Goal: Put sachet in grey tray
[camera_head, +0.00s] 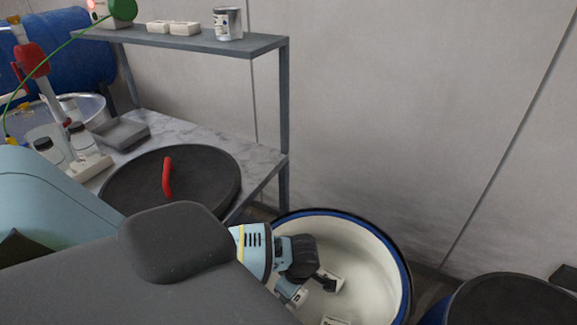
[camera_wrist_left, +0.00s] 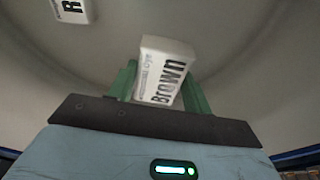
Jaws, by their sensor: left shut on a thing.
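A white sachet (camera_wrist_left: 165,70) printed "Brown" and "Dye" sits between the green fingers of my left gripper (camera_wrist_left: 160,90) in the left wrist view. The gripper is shut on it. In the head view my left arm reaches down into a round open drum (camera_head: 385,250) with a cream inside and blue rim, and its own links partly hide the fingers. The grey tray (camera_head: 122,133) lies on the marbled worktop at the left, apart from the gripper, and looks empty. My right gripper is not in view.
Another white sachet (camera_wrist_left: 72,10) lies in the drum. A black lid with a red handle (camera_head: 167,178) lies on the worktop in front of the tray. Bottles (camera_head: 82,138) stand left of the tray. A shelf (camera_head: 200,40) overhangs the back, on a grey post (camera_head: 284,130).

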